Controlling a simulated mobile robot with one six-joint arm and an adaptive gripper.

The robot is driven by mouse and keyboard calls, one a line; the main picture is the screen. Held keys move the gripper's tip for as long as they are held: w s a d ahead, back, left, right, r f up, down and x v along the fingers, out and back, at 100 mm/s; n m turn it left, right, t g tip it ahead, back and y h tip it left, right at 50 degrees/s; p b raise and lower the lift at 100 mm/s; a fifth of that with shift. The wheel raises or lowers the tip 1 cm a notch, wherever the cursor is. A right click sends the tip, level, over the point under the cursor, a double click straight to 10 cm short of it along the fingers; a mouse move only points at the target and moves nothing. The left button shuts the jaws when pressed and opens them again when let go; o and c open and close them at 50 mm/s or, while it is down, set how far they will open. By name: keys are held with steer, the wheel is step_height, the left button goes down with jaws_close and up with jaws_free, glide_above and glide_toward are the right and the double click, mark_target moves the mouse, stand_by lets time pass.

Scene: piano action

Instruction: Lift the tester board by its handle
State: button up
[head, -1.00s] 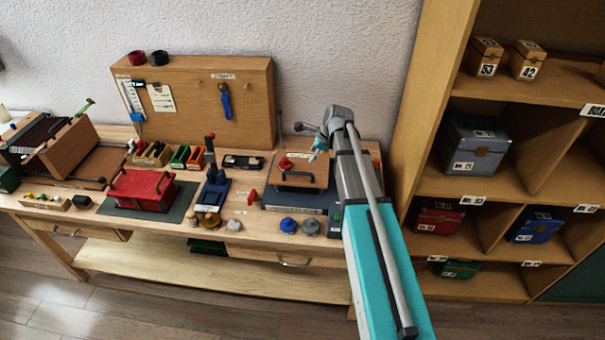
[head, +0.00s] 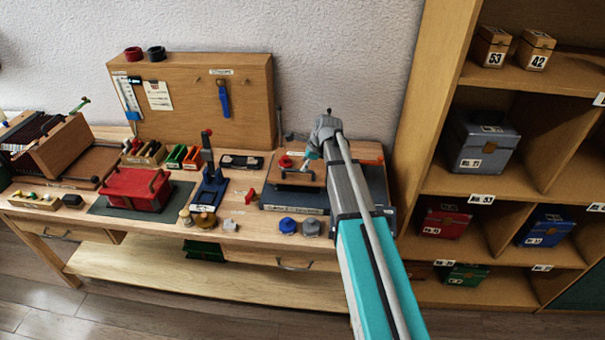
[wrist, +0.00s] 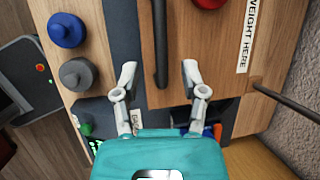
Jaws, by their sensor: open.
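The tester board (head: 288,181) is a wooden plate on a dark base at the right end of the bench. It also shows in the wrist view (wrist: 222,60), with a "WEIGHT HERE" label and a red knob (wrist: 210,3). Its dark bar handle (wrist: 159,40) runs up the middle of the wrist view. My gripper (wrist: 159,70) is open and empty, with one fingertip on each side of the handle's near end. I cannot tell whether the fingertips are below the handle's top. In the head view my arm partly hides the board's right side.
A blue knob (head: 288,225) and a grey knob (head: 312,228) stand at the bench's front edge. A blue press-like tool (head: 209,185) and a red box (head: 137,188) lie to the left. A wooden shelf (head: 430,110) rises close on the right.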

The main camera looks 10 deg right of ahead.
steer(key=shift+b+x, duration=1.45)
steer(key=shift+x, duration=0.5)
jaws_close()
